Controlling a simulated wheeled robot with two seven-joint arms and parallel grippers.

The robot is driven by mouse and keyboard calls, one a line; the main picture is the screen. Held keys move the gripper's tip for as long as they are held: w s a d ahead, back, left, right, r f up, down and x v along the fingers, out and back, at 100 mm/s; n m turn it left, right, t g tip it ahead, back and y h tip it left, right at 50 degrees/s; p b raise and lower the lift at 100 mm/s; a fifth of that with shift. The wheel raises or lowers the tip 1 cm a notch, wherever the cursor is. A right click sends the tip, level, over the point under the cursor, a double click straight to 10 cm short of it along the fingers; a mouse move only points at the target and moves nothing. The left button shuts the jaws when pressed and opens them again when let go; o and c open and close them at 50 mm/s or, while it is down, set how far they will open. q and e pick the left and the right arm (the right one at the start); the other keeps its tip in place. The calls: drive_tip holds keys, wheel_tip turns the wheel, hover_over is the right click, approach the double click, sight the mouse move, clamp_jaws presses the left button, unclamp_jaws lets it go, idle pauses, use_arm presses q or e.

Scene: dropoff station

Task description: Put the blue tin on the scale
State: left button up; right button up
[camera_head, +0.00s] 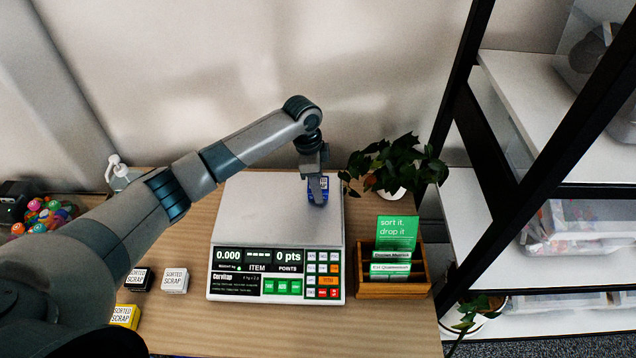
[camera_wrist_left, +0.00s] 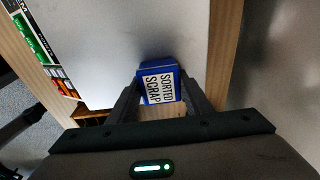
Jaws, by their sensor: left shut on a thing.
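The blue tin (camera_head: 318,196) is a small box with a white label. In the wrist view the blue tin (camera_wrist_left: 161,84) reads "SORTED SCRAP". My left gripper (camera_head: 317,188) is shut on it, with one finger on each side. The scale (camera_head: 262,215) has a broad grey plate and a front panel showing 0.000. The tin is over the right, far part of the plate. Whether it touches the plate I cannot tell. My right gripper is not in view.
White (camera_head: 175,281), black (camera_head: 138,279) and yellow (camera_head: 125,316) tins stand left of the scale. A wooden card box (camera_head: 393,289) and a potted plant (camera_head: 396,165) stand to its right. A bottle (camera_head: 118,175) and colourful balls (camera_head: 45,216) are at the far left. A shelf rack (camera_head: 500,228) is at right.

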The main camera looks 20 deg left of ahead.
use_arm(q)
drive_tip(key=shift+f, duration=0.15)
drive_tip(key=o, duration=1.3)
drive_tip(key=shift+c, duration=0.2)
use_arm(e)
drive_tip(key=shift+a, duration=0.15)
use_arm(q)
drive_tip(key=shift+r, duration=0.2)
drive_tip(key=shift+a+r, duration=0.1)
drive_tip(key=shift+r, duration=0.5)
wheel_tip(320, 180, up, 11)
drive_tip(key=a+b, duration=0.1)
drive_tip(key=b, duration=0.1)
drive_tip(key=shift+s+a+f+b, duration=0.2)
drive_tip(key=shift+s+a+b, duration=0.05)
drive_tip(key=shift+b, duration=0.15)
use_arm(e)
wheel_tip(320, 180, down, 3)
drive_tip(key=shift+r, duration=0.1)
